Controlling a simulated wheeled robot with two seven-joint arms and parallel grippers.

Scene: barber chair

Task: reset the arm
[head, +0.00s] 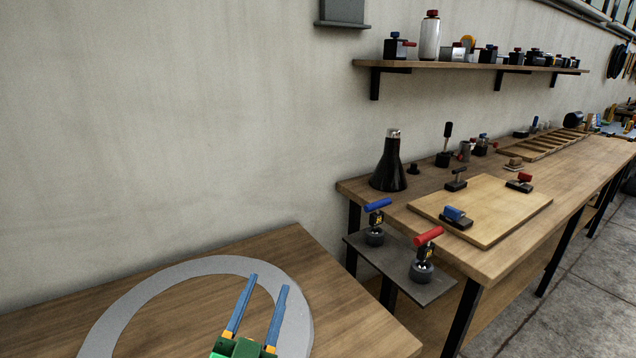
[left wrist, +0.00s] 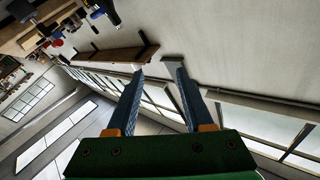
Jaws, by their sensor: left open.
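My left gripper (head: 263,283) shows at the bottom of the head view, over the grey ring on the near wooden table. Its two blue fingers stand apart, and nothing is between them. In the left wrist view the same gripper (left wrist: 154,70) has its fingers spread, with the wall, a shelf and windows beyond. My right gripper does not show in either view. On a small dark shelf stand a blue-handled device (head: 376,222) and a red-handled device (head: 425,255), both upright and apart from the gripper.
The grey ring (head: 140,288) lies on the near wooden table (head: 345,310). A workbench (head: 500,262) on the right holds a board (head: 495,195), a black flask (head: 388,165) and several small devices. A wall shelf (head: 440,66) carries several items. The plain wall at left is clear.

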